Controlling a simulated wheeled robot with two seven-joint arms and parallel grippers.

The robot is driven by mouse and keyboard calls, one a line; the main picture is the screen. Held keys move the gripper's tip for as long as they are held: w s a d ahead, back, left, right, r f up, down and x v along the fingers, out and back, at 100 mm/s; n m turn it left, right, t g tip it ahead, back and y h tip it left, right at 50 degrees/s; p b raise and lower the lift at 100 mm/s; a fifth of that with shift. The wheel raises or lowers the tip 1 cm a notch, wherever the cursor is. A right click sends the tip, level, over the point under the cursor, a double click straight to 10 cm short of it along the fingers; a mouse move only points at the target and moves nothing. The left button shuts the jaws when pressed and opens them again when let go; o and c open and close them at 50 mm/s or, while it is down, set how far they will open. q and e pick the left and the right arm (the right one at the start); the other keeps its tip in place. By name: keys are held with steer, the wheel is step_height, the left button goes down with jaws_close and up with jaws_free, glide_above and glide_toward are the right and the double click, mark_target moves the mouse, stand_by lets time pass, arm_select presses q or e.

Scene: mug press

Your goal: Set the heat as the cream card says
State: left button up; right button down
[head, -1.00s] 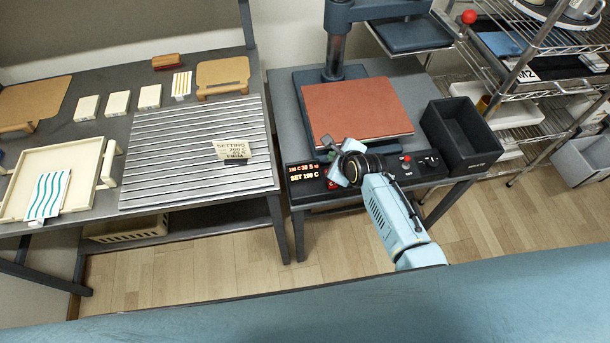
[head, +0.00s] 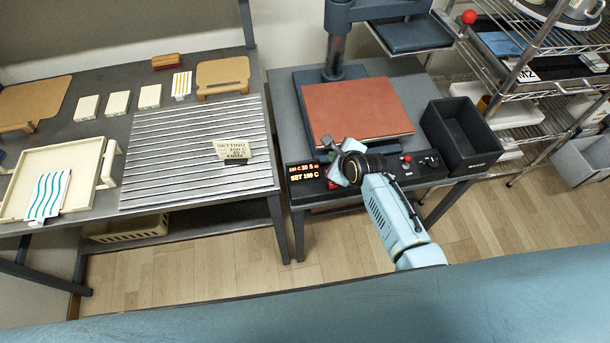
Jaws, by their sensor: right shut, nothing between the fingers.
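The cream card (head: 233,150) stands on the slatted grey rack; it reads SETTING, with what looks like 200 C, 45 S and FIRM. The heat press (head: 358,108) has a red-brown pad. Its front panel carries a lit display (head: 303,172) with a SET line in C; its digits are small and hard to read, perhaps 180 or 190. My right gripper (head: 336,172) is shut and empty, pointing down at the panel just right of the display. A bit of red (head: 332,184) shows beside its tips; the gripper hides the nearby controls, and I cannot tell whether it touches them.
A red knob (head: 406,158) and a black dial (head: 431,161) sit further right on the panel. A black bin (head: 461,133) stands right of the press. The slatted rack (head: 160,155), a cream tray (head: 85,162) and several white boxes occupy the left table. A gap separates the tables.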

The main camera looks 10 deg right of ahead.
stand_by(0.9)
steer(key=s+d+n+g+h, duration=0.1)
steer(key=s+d+n+g, duration=0.25)
steer(key=s+n, duration=1.1)
steer(key=s+d+f+n+g+b, duration=0.15)
steer(key=s+f+n, duration=0.25)
steer(key=s+f, duration=0.65)
steer(key=s+d+f+n+g+b, duration=0.15)
steer(key=s+f+n, duration=0.4)
steer(key=f, duration=0.75)
steer(key=s+d+f+n, duration=0.1)
steer(key=s+f, duration=0.1)
steer(key=s, duration=0.4)
steer(key=s+f+n+g+b, duration=0.1)
steer(key=s+f, duration=0.2)
steer(key=s, duration=0.3)
steer(key=s+d+f+h+b, duration=0.1)
steer(key=s+f, duration=0.2)
steer(key=s, duration=0.3)
steer(key=shift+s+d+f+n, duration=0.25)
steer(key=shift+s+d+n, duration=0.05)
steer(key=shift+s+n, duration=0.1)
steer(key=shift+g, duration=0.25)
